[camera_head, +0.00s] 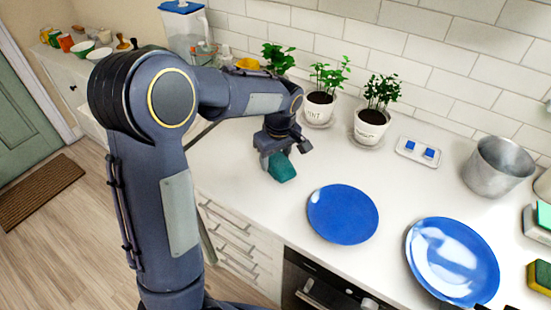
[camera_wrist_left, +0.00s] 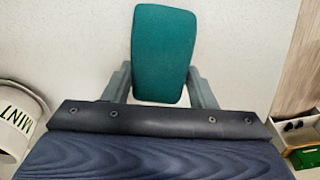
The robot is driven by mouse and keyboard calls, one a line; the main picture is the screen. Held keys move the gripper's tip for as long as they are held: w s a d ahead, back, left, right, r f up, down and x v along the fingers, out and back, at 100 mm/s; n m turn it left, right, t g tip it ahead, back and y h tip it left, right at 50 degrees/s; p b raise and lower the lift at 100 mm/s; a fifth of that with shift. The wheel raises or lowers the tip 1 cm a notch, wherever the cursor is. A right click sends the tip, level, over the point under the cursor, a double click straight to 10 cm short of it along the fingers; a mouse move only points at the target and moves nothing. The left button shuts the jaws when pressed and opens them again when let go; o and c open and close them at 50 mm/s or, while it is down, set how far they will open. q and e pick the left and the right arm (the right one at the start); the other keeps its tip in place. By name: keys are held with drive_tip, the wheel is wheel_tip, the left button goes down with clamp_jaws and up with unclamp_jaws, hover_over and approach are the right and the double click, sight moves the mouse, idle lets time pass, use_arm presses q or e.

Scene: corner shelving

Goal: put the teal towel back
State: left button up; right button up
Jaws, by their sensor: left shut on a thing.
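The teal towel (camera_head: 281,167) is a small, rounded teal block at the counter's left part in the head view. It also shows in the left wrist view (camera_wrist_left: 163,52), standing out beyond the fingers. My left gripper (camera_head: 276,158) is shut on it, with one finger on each side in the wrist view (camera_wrist_left: 163,85). The towel is over the white counter (camera_head: 240,185); I cannot tell whether it touches the surface. My right gripper is not in view.
Potted plants, one pot (camera_head: 320,107) marked MINT, stand behind the gripper by the tiled wall. Two blue plates (camera_head: 343,214) (camera_head: 452,262) lie to the right. Counter between gripper and near plate is clear.

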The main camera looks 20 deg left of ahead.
sight(279, 160)
use_arm(q)
drive_tip(key=shift+f, duration=0.5)
drive_tip(key=shift+f, duration=0.1)
drive_tip(key=o, duration=1.3)
wheel_tip(279, 160, up, 12)
drive_tip(key=d, duration=0.1)
drive_tip(key=s+f+m+t+h, duration=0.1)
drive_tip(key=s+m, duration=0.2)
drive_tip(key=s, duration=0.5)
drive_tip(key=s+d+f+m+t+h, duration=0.1)
drive_tip(key=s+m, duration=0.3)
drive_tip(key=s, duration=0.4)
drive_tip(key=s+d+f+m+t+h, duration=0.1)
drive_tip(key=s+f+m+t+h, duration=0.1)
drive_tip(key=s, duration=0.6)
drive_tip(key=shift+s+d+m+t+h, duration=0.1)
drive_tip(key=shift+s+m+t+h, duration=0.35)
drive_tip(key=shift+m, duration=0.25)
